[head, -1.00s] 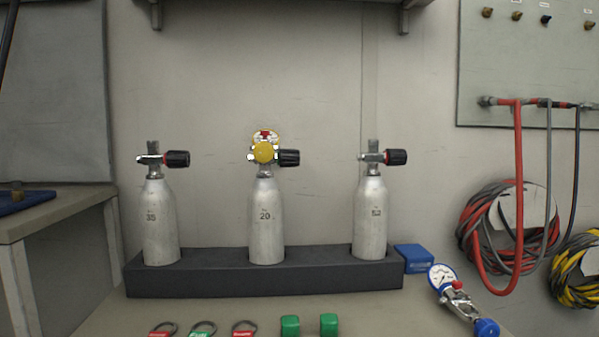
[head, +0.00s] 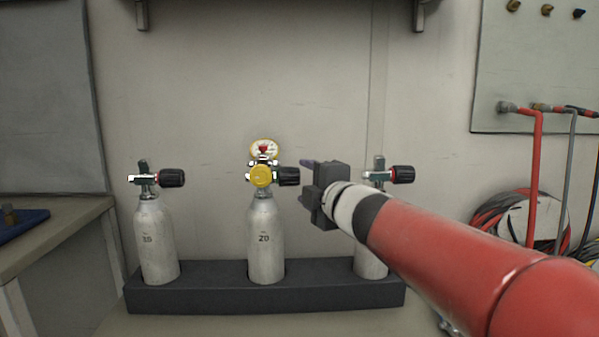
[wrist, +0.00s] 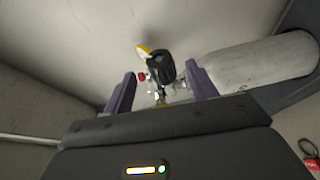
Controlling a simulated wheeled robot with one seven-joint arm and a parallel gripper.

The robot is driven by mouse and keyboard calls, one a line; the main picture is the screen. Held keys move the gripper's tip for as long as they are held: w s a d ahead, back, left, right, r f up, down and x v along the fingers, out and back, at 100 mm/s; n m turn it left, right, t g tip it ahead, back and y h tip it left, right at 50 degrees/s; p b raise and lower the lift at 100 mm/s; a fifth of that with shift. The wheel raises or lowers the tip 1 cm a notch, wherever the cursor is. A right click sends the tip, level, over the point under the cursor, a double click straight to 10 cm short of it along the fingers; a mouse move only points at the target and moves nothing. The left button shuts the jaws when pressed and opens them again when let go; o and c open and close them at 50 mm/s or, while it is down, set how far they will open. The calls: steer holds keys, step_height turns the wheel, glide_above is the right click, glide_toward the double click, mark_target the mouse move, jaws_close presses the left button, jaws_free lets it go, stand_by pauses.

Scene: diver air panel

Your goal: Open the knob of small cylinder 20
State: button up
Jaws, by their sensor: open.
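Small cylinder 20 (head: 266,240) is the silver middle bottle, upright in the dark rack. It carries a yellow round fitting (head: 261,176) with a small gauge (head: 263,149) above it. Its black knob (head: 289,177) points right. My gripper (head: 304,181) is open and empty, just right of the knob in the head view. In the wrist view the knob (wrist: 160,67) shows between and beyond the two purple fingers (wrist: 162,88), with cylinder 20 (wrist: 262,63) to the right. I cannot tell whether the fingers touch the knob.
The dark rack (head: 200,296) also holds the left cylinder (head: 156,240) and the right cylinder (head: 369,262), which my arm partly covers. A wall stands behind. A hose panel (head: 540,70) and coiled hoses (head: 490,222) are at the right.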

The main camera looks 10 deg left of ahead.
mark_target(292, 175)
steer(key=x, duration=0.7)
steer(key=shift+w+a, duration=0.2)
steer(key=shift+a, duration=0.05)
